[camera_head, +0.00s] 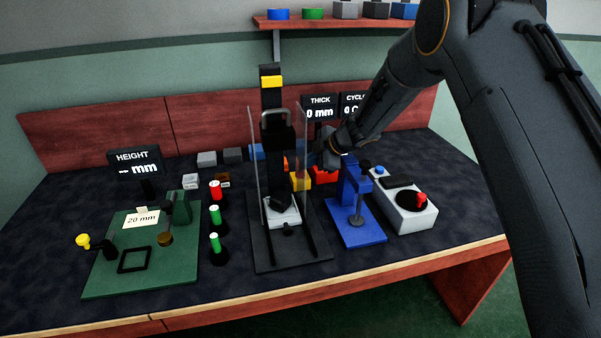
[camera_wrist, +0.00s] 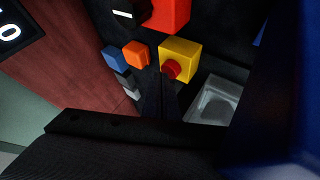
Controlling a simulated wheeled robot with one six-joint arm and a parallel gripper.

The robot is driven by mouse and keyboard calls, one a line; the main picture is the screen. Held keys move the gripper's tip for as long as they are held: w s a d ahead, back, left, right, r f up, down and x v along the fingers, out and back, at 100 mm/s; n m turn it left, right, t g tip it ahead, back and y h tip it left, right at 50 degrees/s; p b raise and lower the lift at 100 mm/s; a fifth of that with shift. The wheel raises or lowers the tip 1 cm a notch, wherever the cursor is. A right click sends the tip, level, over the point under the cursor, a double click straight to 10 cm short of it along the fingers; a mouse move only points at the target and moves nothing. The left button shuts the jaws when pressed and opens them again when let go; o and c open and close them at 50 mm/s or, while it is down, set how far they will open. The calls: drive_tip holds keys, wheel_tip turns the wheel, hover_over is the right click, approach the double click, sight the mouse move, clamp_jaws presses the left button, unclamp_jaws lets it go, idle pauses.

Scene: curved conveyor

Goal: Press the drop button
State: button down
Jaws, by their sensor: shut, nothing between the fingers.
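A yellow box (camera_wrist: 182,50) with a round red button (camera_wrist: 171,69) on its face shows in the wrist view; I take this as the drop button. In the head view the yellow box (camera_head: 300,181) stands beside the black drop stand (camera_head: 290,250), and its red button cannot be made out. My gripper (camera_head: 330,158) is above and behind the box, partly hidden by its own wrist. In the wrist view my gripper (camera_wrist: 164,98) is dark, shut and empty, its tips close to the red button. Whether they touch it I cannot tell.
The drop stand has clear upright guards and a pale block (camera_head: 282,212) at its base. A blue press (camera_head: 360,236) and a white box with a red knob (camera_head: 410,215) stand to the right. A green height gauge (camera_head: 130,275) and several colored-top posts are left.

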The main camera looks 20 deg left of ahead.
drive_tip(key=shift+f, duration=0.3)
idle(0.5)
drive_tip(key=shift+r, duration=0.1)
drive_tip(key=shift+r+p, duration=0.9)
wheel_tip(320, 180, up, 5)
drive_tip(key=p, duration=0.4)
idle(0.6)
